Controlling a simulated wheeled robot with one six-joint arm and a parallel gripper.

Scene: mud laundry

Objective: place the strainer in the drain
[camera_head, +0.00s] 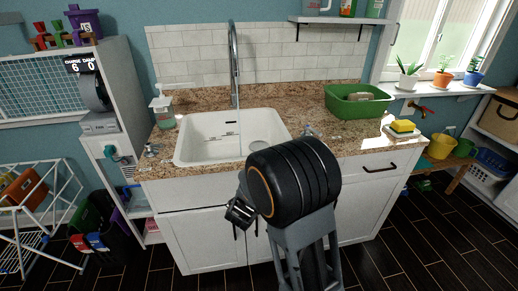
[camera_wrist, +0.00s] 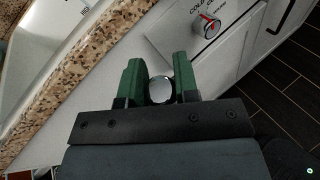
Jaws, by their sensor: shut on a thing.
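My gripper (camera_wrist: 159,75) shows in the wrist view with two green fingers closed on a small round silvery thing (camera_wrist: 159,90), which appears to be the strainer; only its rounded metal face shows. It is held in front of the white cabinet, beside the counter edge. The white sink (camera_head: 185,150) is set in the granite counter, behind my arm.
A tall faucet (camera_head: 234,65) rises behind the sink. A soap bottle (camera_head: 162,108) stands at left, a green tub (camera_head: 357,101) at back right, and a yellow sponge (camera_head: 403,127) at right. A red-marked COLD knob (camera_wrist: 208,25) is on the cabinet front.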

